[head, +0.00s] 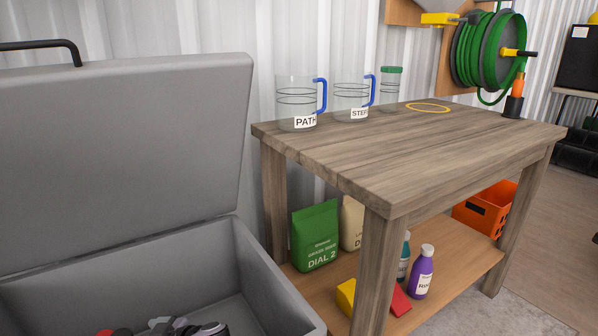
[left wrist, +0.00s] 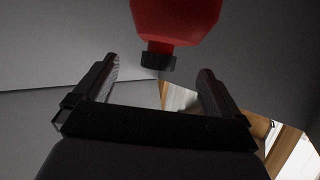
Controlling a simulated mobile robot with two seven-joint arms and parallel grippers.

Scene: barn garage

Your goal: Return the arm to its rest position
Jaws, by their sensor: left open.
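My left gripper (left wrist: 155,84) shows in the left wrist view with its two dark fingers apart. Nothing is between the fingertips. A red container with a black cap (left wrist: 158,62) is beyond the fingers at the top of that view, apart from them. In the head view, dark, grey and red parts (head: 185,327) show low inside the grey box (head: 275,275), cut off by the bottom edge. I cannot tell whether my gripper is among them. My right gripper is in neither view.
The grey box's lid (head: 120,150) stands open at left. A wooden workbench (head: 400,150) beside it holds labelled jugs (head: 297,100), a green-lidded jar (head: 390,90) and a yellow ring (head: 428,107). Bags (head: 315,235) and bottles (head: 422,272) are on its lower shelf. A hose reel (head: 485,50) hangs behind.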

